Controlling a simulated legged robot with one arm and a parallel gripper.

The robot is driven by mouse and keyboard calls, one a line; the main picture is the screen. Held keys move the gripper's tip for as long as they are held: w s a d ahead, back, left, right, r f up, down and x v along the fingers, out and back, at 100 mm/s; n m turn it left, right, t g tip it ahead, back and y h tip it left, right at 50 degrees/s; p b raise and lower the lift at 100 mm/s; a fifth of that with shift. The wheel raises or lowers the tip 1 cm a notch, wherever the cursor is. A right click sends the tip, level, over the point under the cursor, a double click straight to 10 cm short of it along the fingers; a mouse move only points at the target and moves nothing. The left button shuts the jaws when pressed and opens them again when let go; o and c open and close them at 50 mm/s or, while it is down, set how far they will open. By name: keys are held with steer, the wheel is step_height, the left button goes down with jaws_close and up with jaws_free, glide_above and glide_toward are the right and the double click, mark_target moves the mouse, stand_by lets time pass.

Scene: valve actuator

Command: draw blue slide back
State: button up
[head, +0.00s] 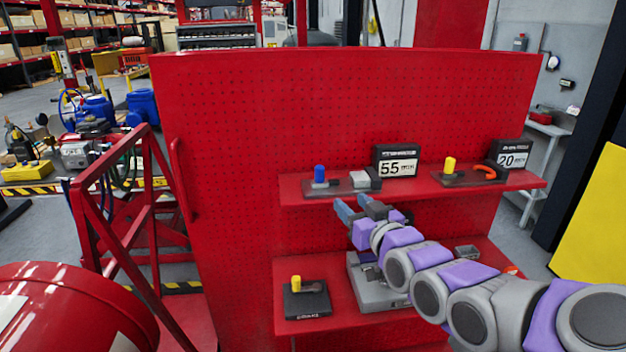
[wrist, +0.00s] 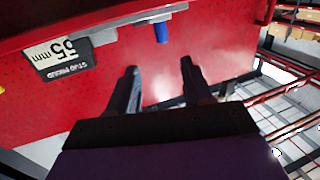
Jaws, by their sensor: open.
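The blue slide (head: 319,174) stands upright as a small knob on a dark base on the upper red shelf, at the shelf's left end. My gripper (head: 345,209) is just below and right of it in the head view, in front of the shelf edge. In the wrist view my gripper (wrist: 160,72) has its two dark fingers spread with nothing between them. The blue slide (wrist: 161,33) shows beyond the fingertips, roughly in line with the gap, and apart from them.
A grey slide block (head: 360,180) and a "55" sign (head: 396,161) stand right of the blue slide. A yellow knob (head: 449,165), an orange handle (head: 485,172) and a "20" sign (head: 514,158) follow. The lower shelf holds another yellow knob (head: 296,283). A red pegboard (head: 230,200) stands behind.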

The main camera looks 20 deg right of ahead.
mark_target(323, 173)
steer(key=w+p, duration=0.2)
steer(key=w, duration=0.6)
steer(key=w+p, duration=0.2)
steer(key=w, duration=0.6)
steer(key=shift+w+d+r+p, duration=0.15)
steer(key=shift+w+r+p, duration=0.05)
steer(key=shift+w+p, duration=0.2)
steer(key=shift+w, duration=0.3)
jaws_close()
